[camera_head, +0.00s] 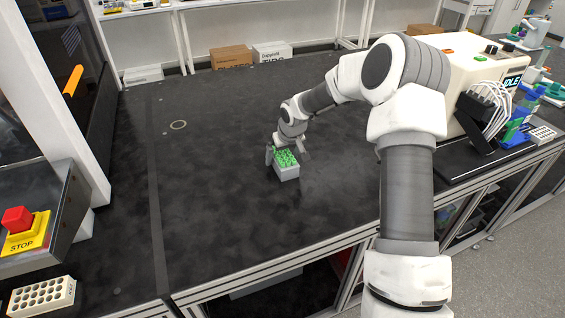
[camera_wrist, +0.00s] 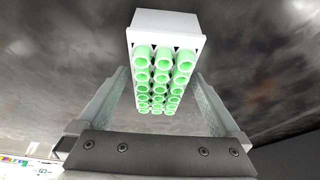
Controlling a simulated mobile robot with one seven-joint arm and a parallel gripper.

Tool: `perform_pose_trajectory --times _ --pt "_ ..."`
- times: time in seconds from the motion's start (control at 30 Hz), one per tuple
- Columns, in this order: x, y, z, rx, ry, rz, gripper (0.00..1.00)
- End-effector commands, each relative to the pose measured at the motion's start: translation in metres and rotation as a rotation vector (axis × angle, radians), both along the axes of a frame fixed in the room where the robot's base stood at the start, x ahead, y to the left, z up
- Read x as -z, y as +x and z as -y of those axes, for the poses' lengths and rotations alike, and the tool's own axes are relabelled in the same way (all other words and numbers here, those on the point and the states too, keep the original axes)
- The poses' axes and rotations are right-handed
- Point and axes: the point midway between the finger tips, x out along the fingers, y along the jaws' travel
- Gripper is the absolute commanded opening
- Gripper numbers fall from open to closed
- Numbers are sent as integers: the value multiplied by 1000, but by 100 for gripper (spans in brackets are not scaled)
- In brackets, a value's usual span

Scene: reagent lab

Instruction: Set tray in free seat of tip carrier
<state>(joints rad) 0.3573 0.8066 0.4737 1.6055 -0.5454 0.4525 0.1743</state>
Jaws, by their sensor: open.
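The tray (camera_head: 288,173) is a pale grey box with rows of green tubular tips on top, on the black bench near its middle. My gripper (camera_head: 286,155) is at the tray, with its fingers apart. In the wrist view the tray (camera_wrist: 165,22) shows at top centre. My open gripper (camera_wrist: 160,76) has one finger on each side of the near part of the tray, with gaps visible, so nothing is clamped. Blue and green holders (camera_head: 518,128) stand at the far right, but I cannot tell whether they are the tip carrier or which seat is free.
A cream machine (camera_head: 462,85) with a display stands at the right end of the bench. A white holed rack (camera_head: 42,296) and a red stop button (camera_head: 17,219) are at lower left. Cardboard boxes (camera_head: 231,57) sit beyond the bench. The bench left of the tray is clear.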

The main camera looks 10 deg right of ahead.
Motion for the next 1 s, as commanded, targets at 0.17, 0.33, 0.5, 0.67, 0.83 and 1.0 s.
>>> perform_pose_trajectory --times 0.17,0.33,0.5,0.67,0.83,1.0 --pt "7 3 0 0 0 1 100" --pt "6 3 0 0 0 1 96" --pt "6 3 0 0 0 1 66" --pt "6 3 0 0 0 1 37" --pt "6 3 0 0 0 2 9" --pt "5 3 0 0 0 2 9"
